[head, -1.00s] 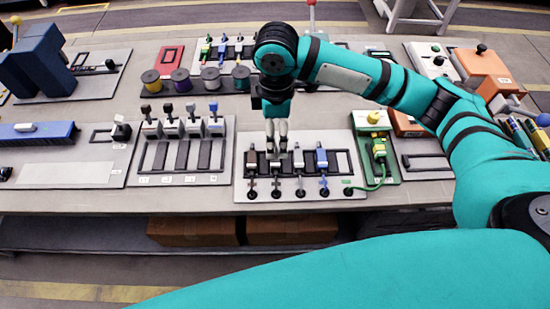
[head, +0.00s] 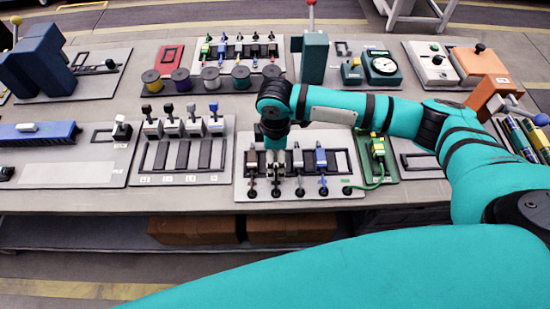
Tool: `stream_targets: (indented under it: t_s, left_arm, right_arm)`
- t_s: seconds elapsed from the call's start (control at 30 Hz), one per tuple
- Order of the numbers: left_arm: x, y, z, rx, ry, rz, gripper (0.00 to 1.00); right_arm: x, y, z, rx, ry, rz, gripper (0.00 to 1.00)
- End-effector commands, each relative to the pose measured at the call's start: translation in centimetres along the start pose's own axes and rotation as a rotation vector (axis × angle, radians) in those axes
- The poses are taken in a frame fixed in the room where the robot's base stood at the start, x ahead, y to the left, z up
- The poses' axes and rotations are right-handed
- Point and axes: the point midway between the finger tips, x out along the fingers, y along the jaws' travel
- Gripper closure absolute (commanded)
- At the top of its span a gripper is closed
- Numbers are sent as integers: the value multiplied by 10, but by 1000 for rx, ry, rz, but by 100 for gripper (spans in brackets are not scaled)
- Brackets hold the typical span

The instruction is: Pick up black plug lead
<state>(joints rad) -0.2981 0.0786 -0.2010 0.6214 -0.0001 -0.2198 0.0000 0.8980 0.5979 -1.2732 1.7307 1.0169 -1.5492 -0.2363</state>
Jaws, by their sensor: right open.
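A grey board (head: 355,192) in the middle of the bench carries a row of plug leads. A brown lead (head: 251,172) is at its left, a white one (head: 298,170) and a blue one (head: 321,170) to the right. The black plug lead (head: 276,190) is between the brown and white ones; its upper part is hidden by my right gripper. My right gripper (head: 275,169) points down over that lead with its fingers open, low at the board. Whether the fingers touch the lead cannot be told. My left gripper is not in view.
A green board (head: 390,170) with a green cable stands close on the right. Several wire spools (head: 210,80) stand behind. The bench front edge (head: 120,205) is clear.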

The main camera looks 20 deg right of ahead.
Motion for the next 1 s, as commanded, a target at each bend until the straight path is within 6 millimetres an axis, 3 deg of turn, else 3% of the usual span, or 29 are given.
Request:
stream_targets:
  t_s: [0.07,0.5,0.8,1.0]
  left_arm:
    - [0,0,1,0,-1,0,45]
    - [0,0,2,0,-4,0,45]
    - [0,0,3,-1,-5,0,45]
    - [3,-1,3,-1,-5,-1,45]
  right_arm:
    - [0,0,0,0,0,0,10]
    - [-1,0,0,0,1,0,66]
    - [-3,0,-1,0,2,1,67]
    - [-17,1,-1,-1,3,4,67]
